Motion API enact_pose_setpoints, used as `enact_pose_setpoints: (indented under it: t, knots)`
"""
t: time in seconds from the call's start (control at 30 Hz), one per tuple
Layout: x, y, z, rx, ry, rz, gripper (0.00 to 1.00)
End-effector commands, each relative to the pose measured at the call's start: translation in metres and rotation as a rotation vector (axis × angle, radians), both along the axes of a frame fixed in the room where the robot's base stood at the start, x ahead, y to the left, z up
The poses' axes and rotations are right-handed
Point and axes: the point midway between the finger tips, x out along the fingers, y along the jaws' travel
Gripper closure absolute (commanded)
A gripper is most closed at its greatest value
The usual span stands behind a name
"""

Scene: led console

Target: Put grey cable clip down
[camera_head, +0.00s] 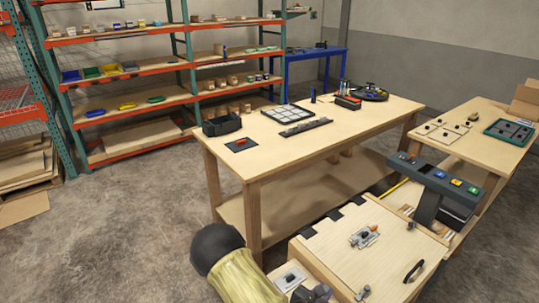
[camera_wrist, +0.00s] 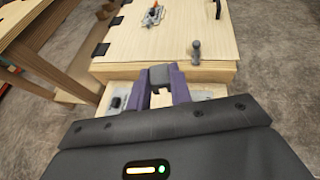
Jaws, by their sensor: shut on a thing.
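The grey cable clip (camera_wrist: 160,75) shows in the wrist view as a small grey block between the two purple fingertips. My gripper (camera_wrist: 162,86) is shut on it. It is held in front of the near edge of a light wooden box, over a lower ledge with pale plates. In the head view my gripper (camera_head: 317,294) is at the bottom edge, partly cut off, and I cannot make out the clip there. I cannot tell whether the clip touches anything below it.
The wooden box lid (camera_head: 385,240) carries a toggle clamp (camera_head: 364,237) and a black handle (camera_head: 414,271). A small dark part on a pale plate (camera_wrist: 116,103) lies left of my fingers. A dark console with coloured buttons (camera_head: 440,178) stands behind. A workbench (camera_head: 365,123) is beyond.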

Motion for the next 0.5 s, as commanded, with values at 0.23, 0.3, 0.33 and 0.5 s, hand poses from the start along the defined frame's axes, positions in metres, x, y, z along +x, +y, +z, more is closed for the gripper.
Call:
enact_pose_setpoints:
  t: [0.23,0.3,0.33,0.5]
  knots:
    - [-0.0041,0.0067,-0.0056,-0.002,0.003,0.173,1.0]
    - [-0.0046,0.0081,-0.0063,-0.001,0.002,0.191,1.0]
    - [-0.0045,0.0085,-0.0063,-0.001,0.001,0.195,1.0]
    - [-0.0043,0.0086,-0.0061,0.0,0.0,0.195,1.0]
